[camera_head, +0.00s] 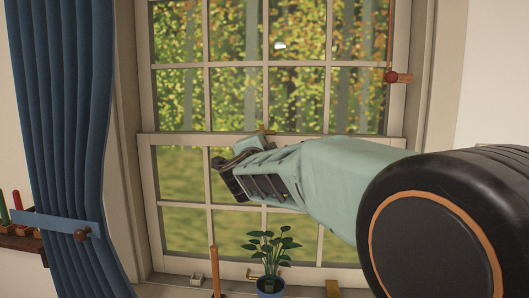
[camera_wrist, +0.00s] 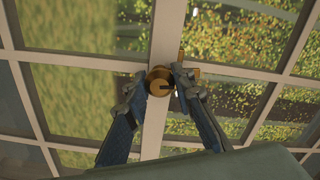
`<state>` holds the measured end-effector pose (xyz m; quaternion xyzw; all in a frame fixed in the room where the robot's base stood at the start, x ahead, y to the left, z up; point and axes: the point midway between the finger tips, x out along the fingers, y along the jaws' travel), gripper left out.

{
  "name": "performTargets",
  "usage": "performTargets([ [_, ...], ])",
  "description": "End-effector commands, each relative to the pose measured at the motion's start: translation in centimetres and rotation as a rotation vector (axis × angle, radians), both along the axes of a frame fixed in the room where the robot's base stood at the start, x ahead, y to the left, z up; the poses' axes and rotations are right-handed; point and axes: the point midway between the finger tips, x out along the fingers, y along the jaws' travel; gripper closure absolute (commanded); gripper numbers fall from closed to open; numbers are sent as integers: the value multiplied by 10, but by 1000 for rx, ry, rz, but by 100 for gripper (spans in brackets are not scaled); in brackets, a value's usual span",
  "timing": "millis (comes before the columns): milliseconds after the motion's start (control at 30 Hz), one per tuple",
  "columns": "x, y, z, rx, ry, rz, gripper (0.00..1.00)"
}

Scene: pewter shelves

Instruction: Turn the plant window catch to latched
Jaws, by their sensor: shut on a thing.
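The window (camera_head: 150,140) has white frames and bars, with blurred foliage behind the panes. Its brass catch (camera_wrist: 161,86) shows in the wrist view on a white rail, a round body with a lever part (camera_wrist: 185,76) to its right. My gripper (camera_wrist: 164,86) has one finger on each side of the catch and is shut on it. In the head view my gripper (camera_head: 226,168) reaches the window's middle rail from the right; it hides most of the catch, with only a bit of brass (camera_head: 264,131) showing above it. I cannot tell whether the catch is latched.
A potted plant (camera_head: 270,252) in a blue pot stands on the sill below my gripper, beside an upright wooden stick (camera_head: 214,270). A blue curtain (camera_head: 70,120) hangs at the left with a tieback. A red knob (camera_head: 391,77) hangs on a cord at the upper right.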

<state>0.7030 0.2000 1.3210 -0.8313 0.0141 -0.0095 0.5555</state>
Motion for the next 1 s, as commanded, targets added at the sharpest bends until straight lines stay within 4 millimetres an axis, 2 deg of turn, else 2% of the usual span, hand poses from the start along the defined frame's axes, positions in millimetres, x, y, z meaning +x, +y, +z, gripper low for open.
performTargets([
  [300, 0, 0, -1, 123, -4, 0, 100],
  [833, 0, 0, 0, 148, -5, 0, 100],
  [867, 0, 0, 0, 148, -5, 0, 76],
  [1000, 0, 0, 0, 147, -5, 0, 61],
])
